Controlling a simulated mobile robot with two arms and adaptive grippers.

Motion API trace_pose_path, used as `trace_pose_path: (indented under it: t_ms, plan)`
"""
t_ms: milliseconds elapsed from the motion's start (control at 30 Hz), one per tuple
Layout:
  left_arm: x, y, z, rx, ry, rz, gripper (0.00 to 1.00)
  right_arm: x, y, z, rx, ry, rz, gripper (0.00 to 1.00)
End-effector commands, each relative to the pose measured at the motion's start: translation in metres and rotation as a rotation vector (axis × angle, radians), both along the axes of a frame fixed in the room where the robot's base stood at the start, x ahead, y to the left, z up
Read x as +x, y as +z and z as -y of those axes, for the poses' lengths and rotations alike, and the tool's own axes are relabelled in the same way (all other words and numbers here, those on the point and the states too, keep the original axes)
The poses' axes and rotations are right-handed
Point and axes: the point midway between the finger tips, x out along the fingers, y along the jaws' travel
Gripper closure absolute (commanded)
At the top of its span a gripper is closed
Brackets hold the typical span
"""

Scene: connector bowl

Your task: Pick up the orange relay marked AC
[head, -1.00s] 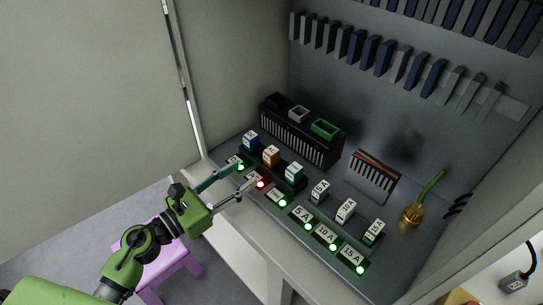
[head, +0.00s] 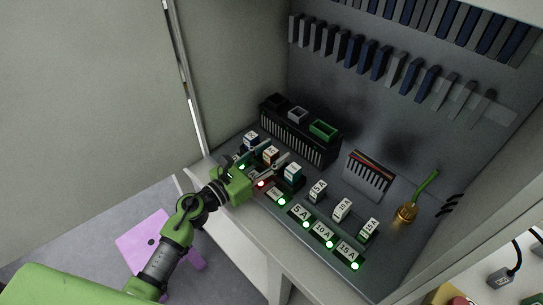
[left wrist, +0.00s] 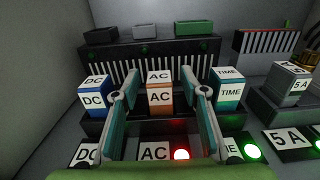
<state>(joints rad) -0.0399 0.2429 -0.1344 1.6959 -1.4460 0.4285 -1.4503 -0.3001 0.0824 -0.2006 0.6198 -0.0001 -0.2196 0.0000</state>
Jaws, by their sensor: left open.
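The orange relay marked AC (left wrist: 160,98) stands upright on a dark block in the left wrist view, between a blue relay marked DC (left wrist: 94,96) and a teal relay marked TIME (left wrist: 228,92). In the head view the orange relay (head: 270,157) is partly hidden by my left gripper (head: 277,150). My left gripper is open, with one finger on each side of the orange relay in the left wrist view (left wrist: 158,88); I cannot tell whether they touch it. A label marked AC (left wrist: 153,152) with a red light lies in front. My right gripper is not in view.
Fuses marked in amps, such as the 15 A one (head: 369,229), stand to the right, with lit labels in front. A black slotted housing (head: 300,132) stands behind the relays. A gold connector (head: 407,212) with a green stem is further right.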

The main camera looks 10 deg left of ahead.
Motion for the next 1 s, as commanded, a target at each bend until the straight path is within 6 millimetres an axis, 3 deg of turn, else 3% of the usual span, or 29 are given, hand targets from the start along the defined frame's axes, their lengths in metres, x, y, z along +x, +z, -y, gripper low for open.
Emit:
trace_pose_path:
  t_ms: [100,267,733,1000]
  plan:
    - [0.000,0.000,0.000,0.000,0.000,0.000,0.60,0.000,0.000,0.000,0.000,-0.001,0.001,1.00]
    - [0.000,0.000,0.000,0.000,0.000,0.000,0.99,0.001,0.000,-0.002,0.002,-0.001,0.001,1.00]
    - [0.000,0.006,-0.001,0.001,-0.001,0.001,1.00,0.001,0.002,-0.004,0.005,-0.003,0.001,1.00]
    - [-0.007,0.044,0.002,0.003,-0.002,0.001,1.00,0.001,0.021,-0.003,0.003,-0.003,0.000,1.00]
